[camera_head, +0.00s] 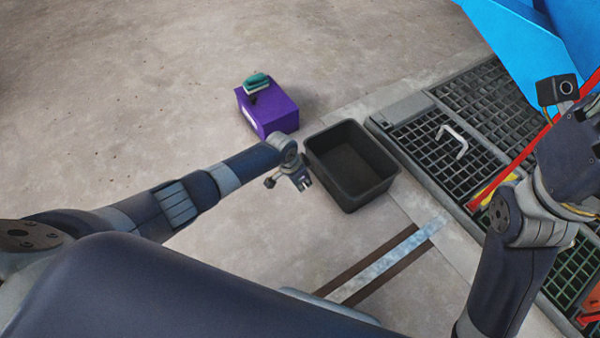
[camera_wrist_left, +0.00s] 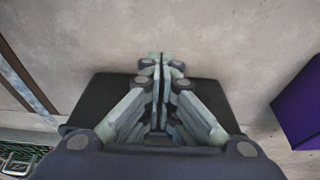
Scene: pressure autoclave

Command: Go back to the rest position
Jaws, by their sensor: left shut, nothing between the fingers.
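My left arm reaches in from the left in the head view, and its gripper (camera_head: 303,181) hangs just left of a black open bin. In the left wrist view the fingers of this gripper (camera_wrist_left: 160,62) are together with nothing between them. My right arm comes in at the right edge of the head view, folded upward over the grating. Its wrist shows there, but its fingers are out of the picture.
The black bin (camera_head: 378,190) looks empty. A purple box (camera_head: 278,110) with a green-topped item (camera_head: 256,82) on it stands behind. Metal grating (camera_head: 480,105) with a handle (camera_head: 455,138) and a blue structure (camera_head: 530,45) lie right. The concrete floor at upper left is clear.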

